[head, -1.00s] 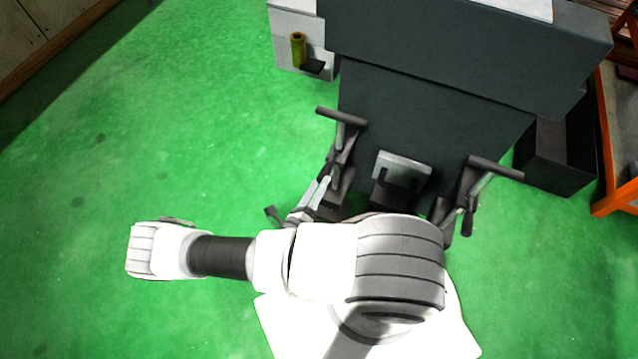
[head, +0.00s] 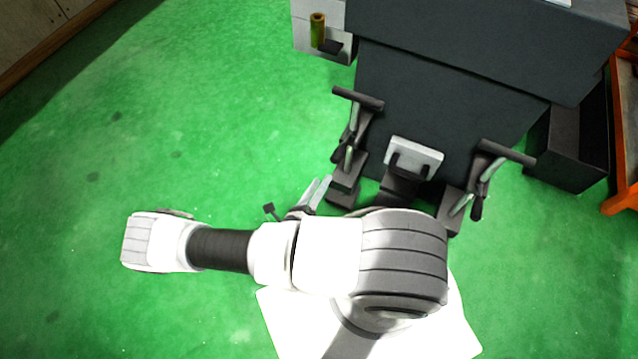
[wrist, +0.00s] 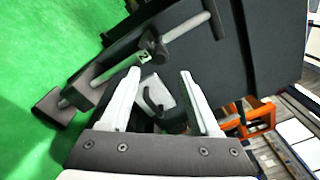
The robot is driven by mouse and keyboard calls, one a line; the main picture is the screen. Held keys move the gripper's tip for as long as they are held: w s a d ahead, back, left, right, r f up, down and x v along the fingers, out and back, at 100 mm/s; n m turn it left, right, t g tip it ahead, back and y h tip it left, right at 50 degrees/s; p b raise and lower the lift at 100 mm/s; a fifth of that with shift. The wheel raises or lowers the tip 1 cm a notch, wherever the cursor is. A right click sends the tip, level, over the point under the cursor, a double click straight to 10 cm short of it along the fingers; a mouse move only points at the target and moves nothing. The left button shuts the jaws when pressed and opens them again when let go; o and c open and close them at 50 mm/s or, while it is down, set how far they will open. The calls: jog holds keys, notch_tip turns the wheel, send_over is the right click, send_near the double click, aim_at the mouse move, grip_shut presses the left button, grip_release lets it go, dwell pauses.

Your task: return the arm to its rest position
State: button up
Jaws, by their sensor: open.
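My arm is folded low in the head view, with its white and black links over the green floor. My gripper (head: 318,192) shows partly from behind the arm, with its pale fingers pointing up toward the dark machine. In the wrist view my gripper (wrist: 160,88) is open, its two light fingers apart with nothing held between them. Beyond the fingers are the machine's dark front and a grey block with a black handle (wrist: 158,100). The gripper appears clear of them.
The dark machine (head: 450,75) stands ahead, with T-handled clamps (head: 358,100) and (head: 507,152) at its front. A yellow-green cylinder (head: 317,30) stands on a pale ledge. A dark bin (head: 568,150) and an orange frame (head: 622,200) are at right. Green floor is free at left.

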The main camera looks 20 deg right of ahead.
dwell(0.4)
jog(key=a+r+m+g+y, duration=0.2)
jog(key=r+m+g, duration=0.4)
jog(key=r+m, duration=0.55)
jog(key=a+r+m+g+y, duration=0.3)
jog(key=r+m+g, duration=0.4)
jog(key=r+m, duration=0.4)
jog(key=s+r+m+t+y, duration=0.45)
jog(key=r+m, duration=0.25)
jog(key=r, duration=0.5)
jog(key=s+r+m+t+y, duration=0.3)
jog(key=s+r+m+y, duration=0.25)
jog(key=r, duration=0.75)
notch_tip(320, 180, up, 25)
jog(key=m+p, duration=0.1)
jog(key=p, duration=2.3)
jog(key=shift+w+f+h, duration=0.15)
jog(key=shift+h, duration=0.15)
jog(key=shift+d, duration=0.1)
